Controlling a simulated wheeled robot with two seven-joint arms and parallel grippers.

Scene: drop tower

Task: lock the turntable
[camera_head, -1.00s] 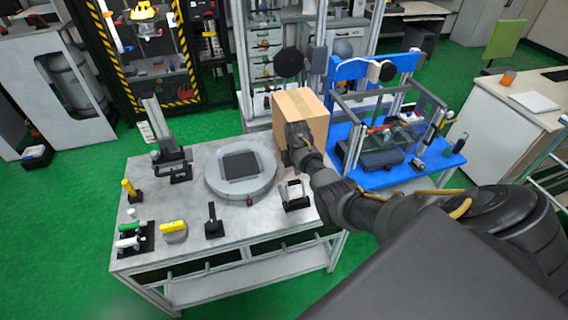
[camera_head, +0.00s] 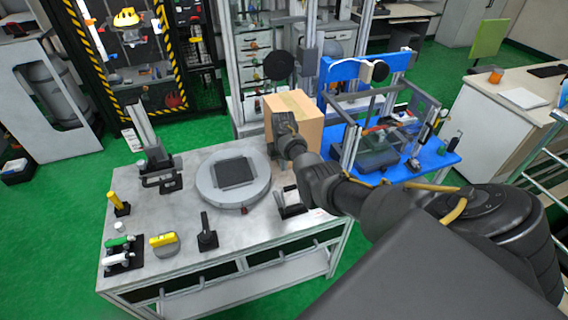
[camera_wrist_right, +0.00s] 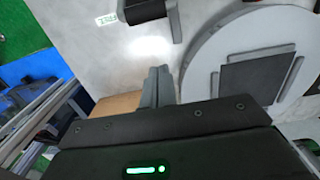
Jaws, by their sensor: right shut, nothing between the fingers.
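The turntable is a round light-grey disc (camera_head: 233,182) on the metal table, with a dark square plate (camera_head: 234,172) on top. It also shows at the right of the right wrist view (camera_wrist_right: 228,60). A small black fixture (camera_head: 290,201) stands at the table's right front, beside the disc. It shows at the top of the wrist view (camera_wrist_right: 146,9), next to a label reading FREE (camera_wrist_right: 120,17). My right gripper (camera_head: 284,124) is in front of the cardboard box, beyond this fixture. Its fingers (camera_wrist_right: 158,84) are together and empty, above the table. My left gripper is out of view.
The cardboard box (camera_head: 309,125) stands behind the disc's right side. A blue table (camera_head: 428,160) with a framed rig is to the right. A yellow-topped part (camera_head: 163,239), a black upright piece (camera_head: 207,236) and a grey stand (camera_head: 146,132) occupy the metal table's left half.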

